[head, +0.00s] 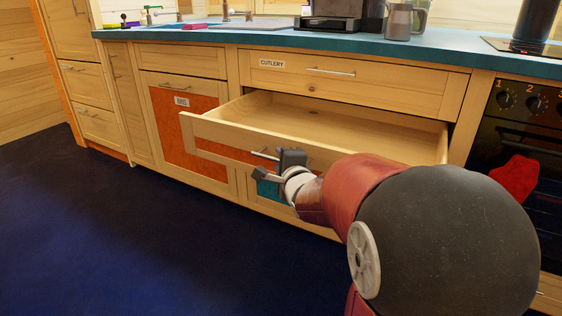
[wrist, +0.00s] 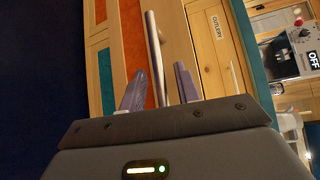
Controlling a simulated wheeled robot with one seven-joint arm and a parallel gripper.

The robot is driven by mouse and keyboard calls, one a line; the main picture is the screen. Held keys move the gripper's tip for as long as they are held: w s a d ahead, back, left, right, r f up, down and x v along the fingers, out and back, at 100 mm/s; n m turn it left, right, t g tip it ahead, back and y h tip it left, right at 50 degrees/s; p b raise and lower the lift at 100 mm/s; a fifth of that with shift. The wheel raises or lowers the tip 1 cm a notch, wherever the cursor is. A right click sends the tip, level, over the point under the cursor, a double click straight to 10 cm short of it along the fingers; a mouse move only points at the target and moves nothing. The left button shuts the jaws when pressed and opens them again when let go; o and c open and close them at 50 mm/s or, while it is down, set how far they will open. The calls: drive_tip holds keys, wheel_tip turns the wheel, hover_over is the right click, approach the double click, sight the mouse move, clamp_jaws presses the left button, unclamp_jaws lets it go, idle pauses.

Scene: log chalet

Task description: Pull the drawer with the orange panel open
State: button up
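The drawer with the orange panel (head: 225,150) is pulled well out below the cutlery drawer (head: 390,86). Its wooden inside (head: 345,120) looks empty. The metal bar handle (head: 262,154) is on its front, partly hidden by my gripper (head: 277,167). In the wrist view the handle (wrist: 154,50) runs between the two fingers of my gripper (wrist: 160,75), with gaps seen beside it, so the fingers look apart and not clamped. The orange panel (wrist: 132,35) also shows there behind the fingers. My arm hides the right part of the drawer front in the head view.
A teal panel (head: 266,188) lies below the open drawer. Left is the bins cupboard (head: 182,125). The oven (head: 530,145) with a red mitt (head: 515,179) stands right. The teal counter (head: 270,39) runs above. Dark blue floor (head: 120,235) is clear at left.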

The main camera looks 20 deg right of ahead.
drive_tip(key=s+r, duration=0.1)
drive_tip(key=s, duration=0.6)
drive_tip(key=shift+s+a+p, duration=0.35)
drive_tip(key=shift+a+p, duration=0.1)
drive_tip(key=s+a+r+n+g+y+p, duration=0.1)
drive_tip(key=s+a+n+g+p, duration=0.2)
drive_tip(key=s+n, duration=0.7)
drive_tip(key=s+a+r+n+g+y+p, duration=0.1)
drive_tip(key=s+a+n+g+p, duration=0.3)
drive_tip(key=s+a+n+g, duration=0.3)
drive_tip(key=s+n, duration=0.4)
drive_tip(key=shift+a+g+p, duration=0.2)
drive_tip(key=shift+g+p, duration=0.1)
